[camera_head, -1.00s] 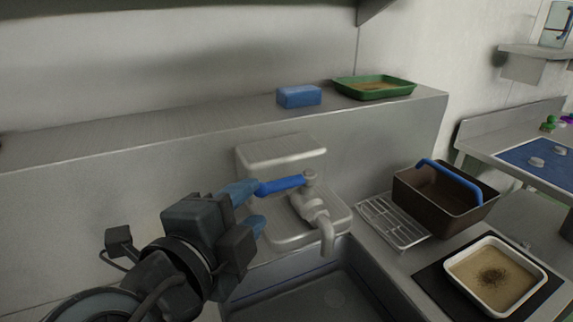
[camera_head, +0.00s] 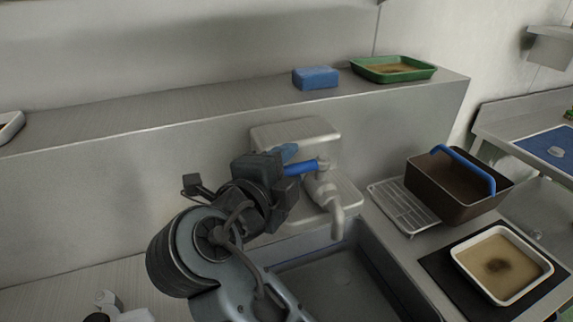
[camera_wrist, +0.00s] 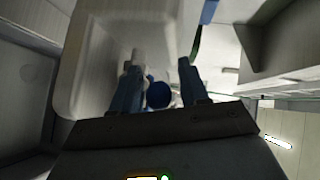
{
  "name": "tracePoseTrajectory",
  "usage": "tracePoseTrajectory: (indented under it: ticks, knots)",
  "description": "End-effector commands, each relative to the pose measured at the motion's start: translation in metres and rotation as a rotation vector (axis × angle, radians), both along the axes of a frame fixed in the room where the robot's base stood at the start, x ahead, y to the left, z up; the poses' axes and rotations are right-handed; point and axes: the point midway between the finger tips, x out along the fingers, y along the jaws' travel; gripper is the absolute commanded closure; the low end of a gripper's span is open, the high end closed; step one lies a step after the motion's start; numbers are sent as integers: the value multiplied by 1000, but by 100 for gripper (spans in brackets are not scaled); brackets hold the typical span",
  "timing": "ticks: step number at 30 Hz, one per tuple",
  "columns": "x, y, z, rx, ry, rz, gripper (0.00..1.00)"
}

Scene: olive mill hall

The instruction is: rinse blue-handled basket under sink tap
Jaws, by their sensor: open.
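The brown basket (camera_head: 430,188) with its upright blue handle (camera_head: 466,168) stands on the counter right of the sink (camera_head: 345,285). The grey tap (camera_head: 327,196) sits on the ledge behind the sink, its spout pointing down over the basin. No water shows. Its blue lever (camera_head: 303,168) points left toward my gripper (camera_head: 288,160). In the wrist view, my gripper (camera_wrist: 160,85) is open, and the lever's round blue end (camera_wrist: 158,95) shows between the two fingers. I cannot tell whether they touch it. The head view partly hides the fingers behind my wrist.
A wire rack (camera_head: 404,207) lies between the sink and basket. A white tray of brownish liquid (camera_head: 503,262) sits on a dark mat in front of the basket. A blue block (camera_head: 316,78) and green tray (camera_head: 393,69) rest on the upper ledge.

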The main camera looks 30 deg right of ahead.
Motion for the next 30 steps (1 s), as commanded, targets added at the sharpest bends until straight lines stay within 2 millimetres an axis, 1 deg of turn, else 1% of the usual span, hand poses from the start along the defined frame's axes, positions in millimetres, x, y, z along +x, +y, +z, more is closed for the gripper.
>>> tracePoseTrajectory:
  ticks: [1,2,14,15,26,30]
  knots:
    - [0,0,0,0,0,0,57]
    - [0,0,0,0,0,0,60]
    - [0,0,0,-1,1,0,99]
    - [0,0,0,-1,1,0,100]
    - [1,0,-1,0,2,1,100]
    - [12,1,-5,2,2,22,100]
